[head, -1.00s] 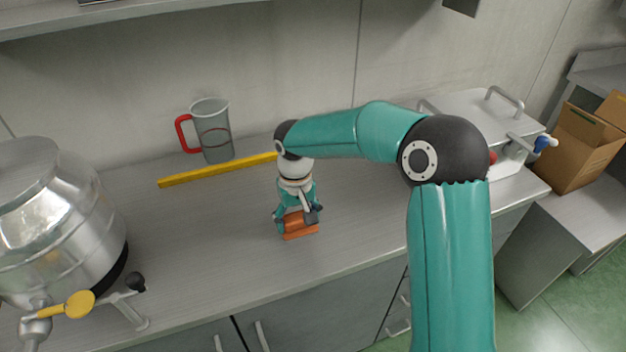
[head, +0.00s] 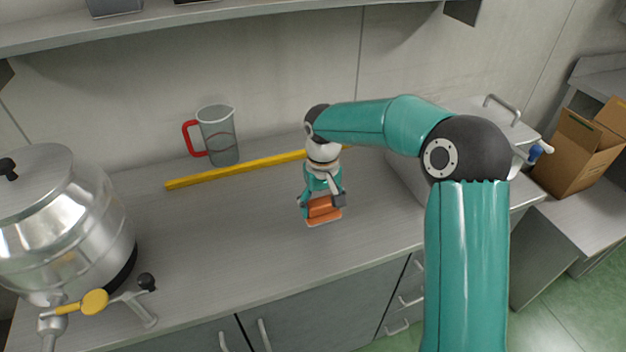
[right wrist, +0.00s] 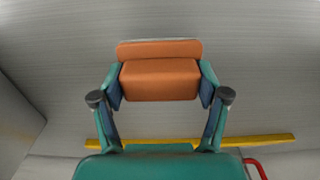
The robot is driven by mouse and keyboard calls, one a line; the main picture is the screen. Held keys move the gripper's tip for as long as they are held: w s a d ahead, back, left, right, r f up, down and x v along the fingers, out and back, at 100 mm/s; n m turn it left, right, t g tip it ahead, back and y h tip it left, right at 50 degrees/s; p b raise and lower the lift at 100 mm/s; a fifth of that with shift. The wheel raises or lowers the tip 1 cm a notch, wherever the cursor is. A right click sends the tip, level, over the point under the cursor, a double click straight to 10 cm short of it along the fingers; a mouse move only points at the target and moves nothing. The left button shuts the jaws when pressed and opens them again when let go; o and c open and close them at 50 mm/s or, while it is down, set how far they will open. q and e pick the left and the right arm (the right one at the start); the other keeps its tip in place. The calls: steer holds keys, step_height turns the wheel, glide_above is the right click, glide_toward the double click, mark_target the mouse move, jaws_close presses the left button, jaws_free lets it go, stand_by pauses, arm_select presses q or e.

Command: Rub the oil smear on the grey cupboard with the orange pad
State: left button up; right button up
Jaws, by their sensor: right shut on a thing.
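My right gripper (head: 322,205) is shut on the orange pad (head: 322,209), which is above or on the grey worktop; I cannot tell whether they touch. In the right wrist view the pad (right wrist: 160,78) sits between the two fingers of my right gripper (right wrist: 160,85). The grey cupboard (head: 310,305) is below the worktop's front edge, with pale vertical handles. I see no oil smear on the part of its front that shows. My left gripper is not in view.
A steel drum (head: 65,220) with a yellow-handled tap stands at the left. A red-handled jug (head: 218,138) and a yellow bar (head: 235,170) are at the back. A steel box (head: 410,170) is behind my right arm. A cardboard box (head: 570,160) stands far right. The middle worktop is clear.

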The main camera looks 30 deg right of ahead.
steer(key=shift+w+r+p, duration=0.1)
steer(key=shift+r+p, duration=1.1)
steer(key=shift+r, duration=0.75)
